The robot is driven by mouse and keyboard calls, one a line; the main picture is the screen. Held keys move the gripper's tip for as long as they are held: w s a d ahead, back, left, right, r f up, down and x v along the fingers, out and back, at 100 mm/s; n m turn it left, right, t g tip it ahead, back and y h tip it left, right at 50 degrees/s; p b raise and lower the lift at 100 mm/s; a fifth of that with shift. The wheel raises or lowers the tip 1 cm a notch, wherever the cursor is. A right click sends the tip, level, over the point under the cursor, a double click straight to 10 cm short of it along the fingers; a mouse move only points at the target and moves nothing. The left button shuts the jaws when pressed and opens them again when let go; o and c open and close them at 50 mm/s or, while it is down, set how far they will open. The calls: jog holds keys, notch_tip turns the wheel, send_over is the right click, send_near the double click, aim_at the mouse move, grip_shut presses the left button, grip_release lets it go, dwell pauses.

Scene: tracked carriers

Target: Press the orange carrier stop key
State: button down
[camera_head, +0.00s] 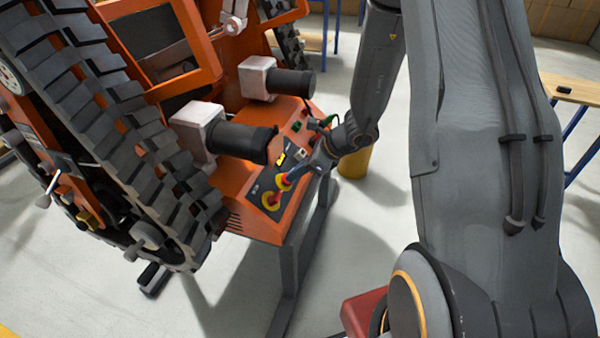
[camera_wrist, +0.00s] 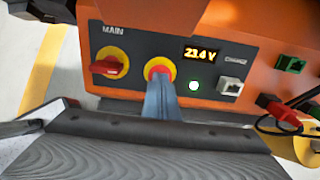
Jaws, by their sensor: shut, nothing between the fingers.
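The orange carrier (camera_head: 262,222) has a dark control panel, which fills the upper part of the wrist view (camera_wrist: 140,45). The stop key is a red button on a yellow round base (camera_wrist: 158,66); in the head view (camera_head: 283,182) it sits beside my gripper. My gripper (camera_wrist: 160,84) is shut and empty, its fingertips reaching onto the stop key's front and covering its lower middle. Whether the button is pushed in cannot be told. The red MAIN switch (camera_wrist: 110,64) on its yellow disc is just left of it.
A lit 23.4 V display (camera_wrist: 200,53), a green lamp (camera_wrist: 194,86) and a CHARGE socket (camera_wrist: 231,87) are right of the key. Red and black cable plugs (camera_wrist: 280,110) stick out at the right.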

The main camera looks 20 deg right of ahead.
dwell(0.3)
jog(key=shift+d+r+p, duration=0.1)
jog(key=shift+r+p, duration=0.15)
jog(key=shift+p, duration=0.1)
jog(key=p+v, duration=0.3)
jog(key=v, duration=1)
jog(key=shift+d+r+p, duration=0.15)
jog(key=shift+d+p, duration=0.05)
jog(key=shift+p, duration=0.1)
jog(key=shift+s, duration=0.15)
jog(key=s+a+r+n+g+h+p, duration=0.2)
jog(key=s+a+r+n+h+p, duration=0.1)
jog(key=s+r+n, duration=0.5)
jog(key=s+a+r+n+g+h+p, duration=0.2)
jog(key=s+r+n+p, duration=0.4)
jog(key=s+n, duration=0.7)
notch_tip(320, 180, up, 3)
jog(key=a+n+h, duration=0.1)
jog(key=n, duration=0.3)
jog(key=shift+a+g, duration=0.25)
jog(key=shift+g, duration=0.15)
jog(key=c, duration=2.5)
grip_release()
jog(key=shift+w+f, duration=0.1)
jog(key=shift+f, duration=0.05)
